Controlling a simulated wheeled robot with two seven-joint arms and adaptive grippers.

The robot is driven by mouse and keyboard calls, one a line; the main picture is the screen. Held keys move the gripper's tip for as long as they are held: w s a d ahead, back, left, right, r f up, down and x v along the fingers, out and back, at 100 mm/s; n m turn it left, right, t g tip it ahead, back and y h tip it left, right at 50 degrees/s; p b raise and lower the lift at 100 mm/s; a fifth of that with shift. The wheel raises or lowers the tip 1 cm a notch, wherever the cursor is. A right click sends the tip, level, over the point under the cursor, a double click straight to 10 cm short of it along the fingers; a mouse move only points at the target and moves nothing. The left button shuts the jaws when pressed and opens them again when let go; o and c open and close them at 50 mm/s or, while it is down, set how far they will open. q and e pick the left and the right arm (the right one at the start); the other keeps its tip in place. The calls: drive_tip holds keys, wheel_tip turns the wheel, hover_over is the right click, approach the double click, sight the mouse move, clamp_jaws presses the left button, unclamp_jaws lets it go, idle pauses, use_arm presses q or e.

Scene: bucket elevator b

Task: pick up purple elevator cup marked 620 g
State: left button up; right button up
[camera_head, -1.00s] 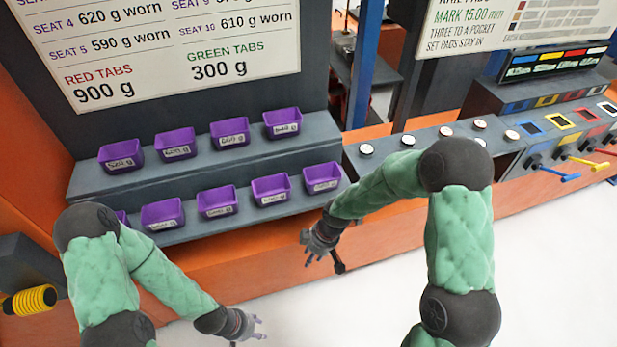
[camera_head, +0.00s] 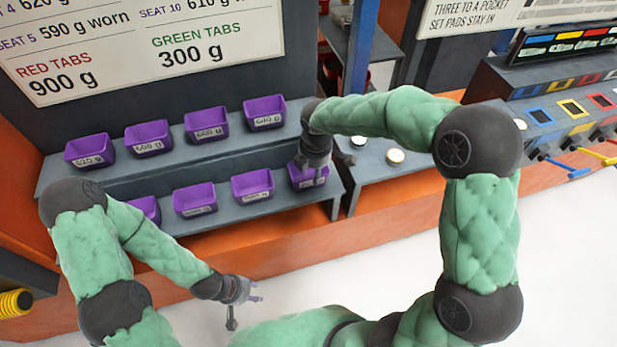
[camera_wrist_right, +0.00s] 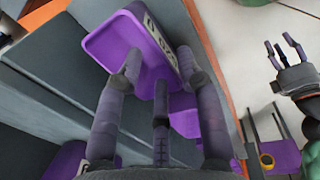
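Purple cups with white weight labels stand in two rows on a stepped grey rack. The upper row includes a far-left cup (camera_head: 90,148) and a right-end cup (camera_head: 265,110). My left gripper (camera_head: 250,292) hangs empty with spread fingers.
The rack's grey step (camera_head: 110,178) rises behind the lower row. A grey bench with round white pads (camera_head: 395,156) lies to the right. A weight sign (camera_head: 150,45) stands behind the rack. The white floor in front is clear.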

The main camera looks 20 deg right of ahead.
sight(312, 183)
drive_tip(key=shift+w+f+b, duration=0.25)
drive_tip(key=shift+f+b, duration=0.4)
drive_tip(key=shift+f, duration=0.7)
drive_tip(key=shift+w+f+b, duration=0.2)
drive_tip(key=shift+f+b, duration=0.45)
drive_tip(key=shift+f, duration=0.7)
drive_tip(key=shift+r, duration=0.1)
drive_tip(key=shift+c, duration=0.3)
clamp_jaws()
